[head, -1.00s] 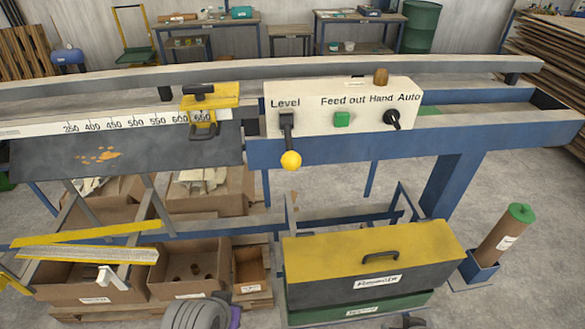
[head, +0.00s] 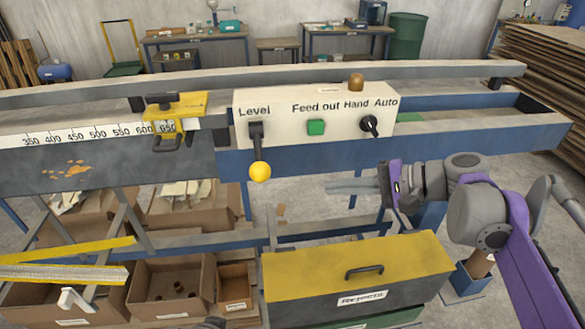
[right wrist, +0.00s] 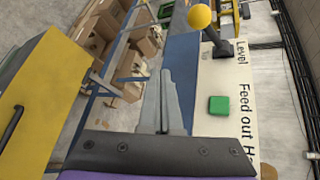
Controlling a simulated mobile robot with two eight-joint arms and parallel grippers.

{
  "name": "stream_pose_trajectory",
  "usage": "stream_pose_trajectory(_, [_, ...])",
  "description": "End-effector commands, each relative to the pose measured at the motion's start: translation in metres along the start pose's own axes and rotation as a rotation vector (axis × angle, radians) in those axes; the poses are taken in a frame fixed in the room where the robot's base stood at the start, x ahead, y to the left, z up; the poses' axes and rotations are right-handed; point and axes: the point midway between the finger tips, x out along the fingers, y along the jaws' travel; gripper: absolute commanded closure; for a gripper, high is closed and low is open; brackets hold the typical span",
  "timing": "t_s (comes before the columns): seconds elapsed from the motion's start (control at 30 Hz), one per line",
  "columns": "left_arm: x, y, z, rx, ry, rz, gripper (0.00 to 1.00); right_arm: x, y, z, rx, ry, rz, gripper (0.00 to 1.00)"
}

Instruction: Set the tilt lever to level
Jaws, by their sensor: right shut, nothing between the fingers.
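The tilt lever (head: 257,152) hangs down from the panel under the word Level. It has a dark arm and a yellow ball knob (head: 260,172). The knob also shows at the top of the right wrist view (right wrist: 201,17). My right gripper (head: 328,187) is shut and empty. It points left, to the right of the knob and a little lower, apart from it. Its closed fingers also show in the right wrist view (right wrist: 164,75). My left gripper is not in view.
The white control panel (head: 283,102) also carries a green button (head: 316,127) and a dark Hand/Auto knob (head: 369,126). A yellow-topped chest (head: 320,270) stands below my right gripper. A yellow clamp (head: 178,118) sits on the ruler to the left. Open space lies between gripper and knob.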

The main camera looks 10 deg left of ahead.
Motion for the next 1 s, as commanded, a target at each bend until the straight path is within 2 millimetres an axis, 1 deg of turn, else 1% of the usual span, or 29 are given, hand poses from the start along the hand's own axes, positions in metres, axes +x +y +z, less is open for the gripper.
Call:
stream_pose_trajectory(0.03, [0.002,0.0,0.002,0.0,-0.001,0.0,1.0,-0.002,-0.012,-0.006,0.018,-0.023,-0.041,1.0])
stream_pose_trajectory(0.1, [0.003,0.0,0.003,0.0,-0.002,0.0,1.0,-0.004,-0.026,-0.009,0.036,-0.05,-0.086,1.0])
stream_pose_trajectory(0.2, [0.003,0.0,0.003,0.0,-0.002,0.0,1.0,-0.006,-0.037,-0.011,0.049,-0.073,-0.123,1.0])
stream_pose_trajectory(0.3, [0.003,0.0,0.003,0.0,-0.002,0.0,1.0,-0.007,-0.041,-0.012,0.053,-0.081,-0.136,1.0])
stream_pose_trajectory(0.57, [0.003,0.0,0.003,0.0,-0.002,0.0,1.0,-0.007,-0.041,-0.011,0.052,-0.08,-0.135,1.0])
stream_pose_trajectory(0.67, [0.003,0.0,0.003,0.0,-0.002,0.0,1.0,-0.004,-0.041,-0.011,0.052,-0.08,-0.135,1.0])
stream_pose_trajectory(0.77, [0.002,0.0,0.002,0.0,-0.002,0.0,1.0,0.006,-0.043,-0.01,0.051,-0.082,-0.134,1.0])
stream_pose_trajectory(0.83, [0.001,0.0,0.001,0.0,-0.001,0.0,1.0,0.018,-0.044,-0.009,0.05,-0.082,-0.134,1.0])
stream_pose_trajectory(1.0, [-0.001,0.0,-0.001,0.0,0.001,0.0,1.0,0.054,-0.05,-0.005,0.05,-0.085,-0.133,1.0])
